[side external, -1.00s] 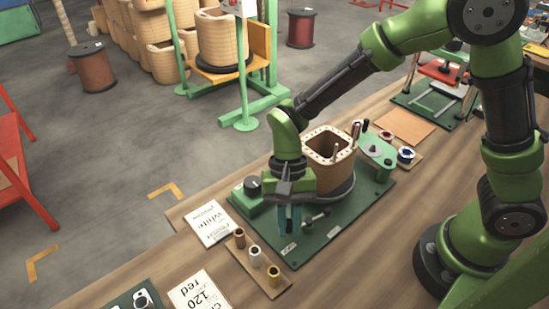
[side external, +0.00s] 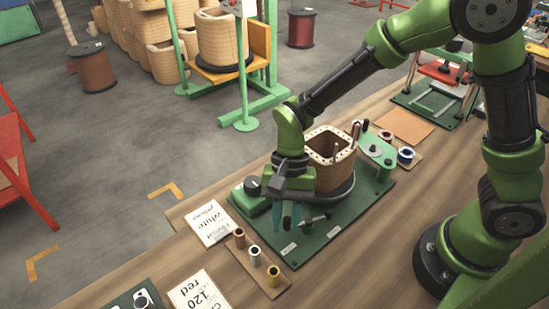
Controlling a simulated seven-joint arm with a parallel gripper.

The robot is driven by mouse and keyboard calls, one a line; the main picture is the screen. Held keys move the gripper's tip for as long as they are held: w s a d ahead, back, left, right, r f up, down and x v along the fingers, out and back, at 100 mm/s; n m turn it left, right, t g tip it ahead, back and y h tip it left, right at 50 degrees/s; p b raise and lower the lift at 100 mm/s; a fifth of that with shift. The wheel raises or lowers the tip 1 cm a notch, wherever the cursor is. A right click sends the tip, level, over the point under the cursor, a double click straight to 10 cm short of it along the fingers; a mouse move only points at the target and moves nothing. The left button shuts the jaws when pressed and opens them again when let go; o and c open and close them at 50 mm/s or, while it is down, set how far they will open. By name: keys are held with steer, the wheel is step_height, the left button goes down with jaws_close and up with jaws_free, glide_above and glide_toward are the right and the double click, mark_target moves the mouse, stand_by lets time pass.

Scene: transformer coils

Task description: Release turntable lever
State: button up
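The turntable (side external: 345,192) is a dark round plate on a green baseplate (side external: 345,222), and it carries a square tan coil former (side external: 322,176). The turntable lever (side external: 316,218), a small dark and metallic handle, sits at the front of the turntable. My gripper (side external: 287,222) points down over the front left of the baseplate, just left of the lever. Its teal fingers partly hide the area behind them. I cannot tell whether the fingers are apart or touch the lever.
A black knob (side external: 252,183) on a green block stands left of my gripper. A wooden strip (side external: 258,264) with several small spools lies in front. A green arm-like fixture (side external: 375,152) stands right of the coil. Paper cards (side external: 208,222) lie at the left.

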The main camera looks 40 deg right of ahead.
steer(key=shift+o, duration=0.9)
steer(key=shift+d+f, duration=0.15)
steer(key=shift+d, duration=0.1)
steer(key=shift+a, duration=0.1)
steer(key=shift+r, duration=0.25)
steer(key=v, duration=1.6)
steer(key=shift+w+r, duration=0.2)
steer(key=shift+r, duration=0.05)
steer(key=shift+f, duration=0.1)
steer(key=s+d+r+n+t, duration=0.2)
steer(key=s+d+t, duration=0.2)
steer(key=d+t, duration=0.1)
steer(key=s+d+r+n+t+h, duration=0.1)
steer(key=s+d+r+n+t, duration=0.1)
steer(key=s+d+t, duration=0.3)
steer(key=d+n, duration=0.1)
steer(key=d, duration=0.2)
steer(key=shift+d+r, duration=0.2)
